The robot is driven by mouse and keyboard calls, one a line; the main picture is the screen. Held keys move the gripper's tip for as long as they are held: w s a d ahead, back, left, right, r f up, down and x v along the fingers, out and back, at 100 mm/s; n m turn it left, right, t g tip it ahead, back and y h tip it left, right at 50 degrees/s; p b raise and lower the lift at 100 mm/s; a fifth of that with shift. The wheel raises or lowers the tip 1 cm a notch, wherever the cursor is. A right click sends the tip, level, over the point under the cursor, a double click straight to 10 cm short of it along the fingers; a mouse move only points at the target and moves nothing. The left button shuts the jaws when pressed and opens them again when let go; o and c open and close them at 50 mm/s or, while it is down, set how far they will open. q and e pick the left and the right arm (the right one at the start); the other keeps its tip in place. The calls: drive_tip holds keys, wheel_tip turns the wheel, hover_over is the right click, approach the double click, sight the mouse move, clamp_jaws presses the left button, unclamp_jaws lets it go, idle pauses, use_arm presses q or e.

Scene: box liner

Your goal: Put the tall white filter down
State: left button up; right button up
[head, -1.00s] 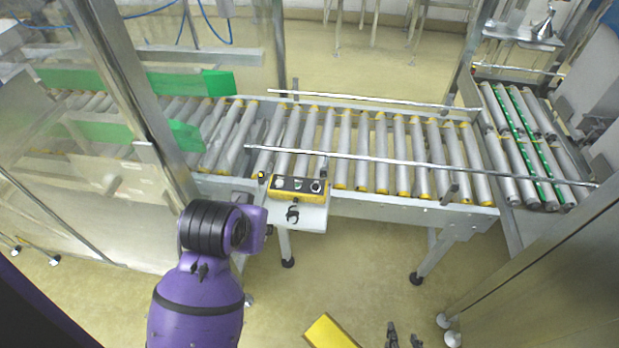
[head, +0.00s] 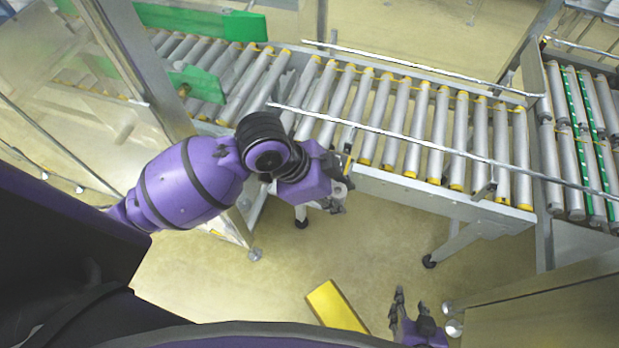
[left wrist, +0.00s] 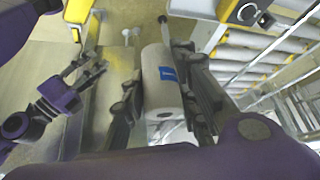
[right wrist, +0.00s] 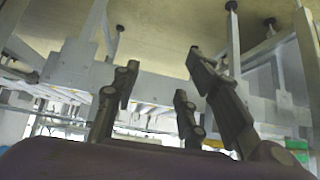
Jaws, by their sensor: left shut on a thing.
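The tall white filter (left wrist: 158,78) is a white roll with a blue label, upright in the left wrist view. It sits between the fingers of my left gripper (head: 337,197), which is shut on it. My right gripper (head: 400,309) is low in the head view, right of the yellow bar. Its fingers (right wrist: 160,85) stand apart in the right wrist view with nothing between them.
A roller conveyor (head: 430,120) runs across the head view, with a metal guide rail (head: 430,146) along its front. Green guides (head: 200,82) stand at its left part. A yellow bar (head: 336,306) is below, over the floor. A second roller section (head: 580,140) is at the right.

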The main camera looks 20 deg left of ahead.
use_arm(q)
drive_tip(key=w+a+f, duration=0.3)
drive_tip(key=a+f, duration=0.1)
drive_tip(key=w+a+f, duration=0.3)
drive_tip(key=w+f, duration=0.1)
drive_tip(key=shift+w+a, duration=0.1)
drive_tip(key=shift+a, duration=0.3)
drive_tip(key=shift+w+a+f, duration=0.1)
drive_tip(key=shift+f, duration=0.05)
wheel_tip(320, 180, down, 3)
drive_tip(key=shift+w+a, duration=0.15)
drive_tip(key=shift+f, duration=0.25)
use_arm(e)
drive_tip(key=shift+w+r, duration=0.2)
